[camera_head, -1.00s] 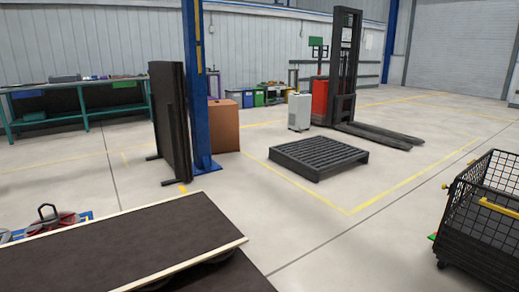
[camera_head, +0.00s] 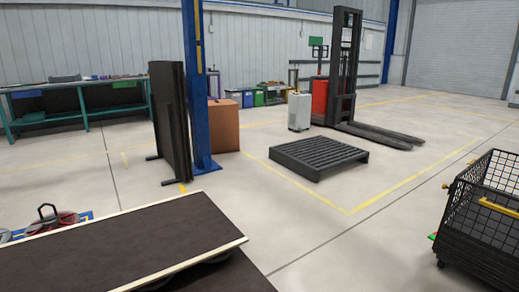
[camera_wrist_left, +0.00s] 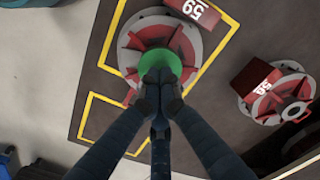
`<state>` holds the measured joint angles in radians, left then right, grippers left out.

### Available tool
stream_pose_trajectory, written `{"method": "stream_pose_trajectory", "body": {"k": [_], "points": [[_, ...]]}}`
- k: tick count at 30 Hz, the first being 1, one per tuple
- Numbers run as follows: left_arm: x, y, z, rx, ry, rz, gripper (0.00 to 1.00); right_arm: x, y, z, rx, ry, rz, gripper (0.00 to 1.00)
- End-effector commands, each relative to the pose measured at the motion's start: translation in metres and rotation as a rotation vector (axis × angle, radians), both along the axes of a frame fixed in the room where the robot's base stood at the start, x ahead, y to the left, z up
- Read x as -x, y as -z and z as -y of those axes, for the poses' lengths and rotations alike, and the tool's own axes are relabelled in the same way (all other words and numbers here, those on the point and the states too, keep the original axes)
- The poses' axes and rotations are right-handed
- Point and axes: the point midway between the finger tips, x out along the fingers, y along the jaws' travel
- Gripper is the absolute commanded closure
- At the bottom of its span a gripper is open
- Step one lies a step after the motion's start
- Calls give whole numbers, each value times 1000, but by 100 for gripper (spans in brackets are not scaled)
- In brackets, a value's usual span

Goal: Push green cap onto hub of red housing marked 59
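In the left wrist view, my left gripper (camera_wrist_left: 160,88) has its dark fingers closed together on a round green cap (camera_wrist_left: 160,63). The cap overlaps the middle of a red and grey round housing (camera_wrist_left: 131,60) and hides its hub. I cannot tell whether the cap touches the hub or is above it. This housing has a red block with a white 59 (camera_wrist_left: 193,9) at its upper right. A second red housing (camera_wrist_left: 268,107) lies to the right, its hub bare; its label also looks like 59. My right gripper is in neither current view.
In the wrist view, the housings lie on a dark surface (camera_wrist_left: 212,92) with yellow outlines. In the head view, a dark flat surface with pale edging (camera_head: 120,240) fills the lower left. A black mesh cage (camera_head: 485,215) stands at right; a pallet (camera_head: 318,156) lies on open floor.

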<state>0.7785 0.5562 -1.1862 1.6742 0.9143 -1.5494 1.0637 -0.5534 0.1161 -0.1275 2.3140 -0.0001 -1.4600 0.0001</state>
Motion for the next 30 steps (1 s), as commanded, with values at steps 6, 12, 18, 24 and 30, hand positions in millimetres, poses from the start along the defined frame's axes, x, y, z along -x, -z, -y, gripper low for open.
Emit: {"method": "stream_pose_trajectory", "body": {"k": [6,12,18,24,30], "points": [[0,5,0,0,0,0,100,-1,-6,0,-2,0,9,100],[0,9,0,1,0,0,100,2,-10,0,-1,1,7,100],[0,13,0,1,0,0,100,3,-12,0,-1,1,7,100],[0,14,0,1,0,0,100,4,-18,1,-1,1,11,100],[0,10,0,1,0,0,100,3,3,1,3,-1,-10,100]]}}
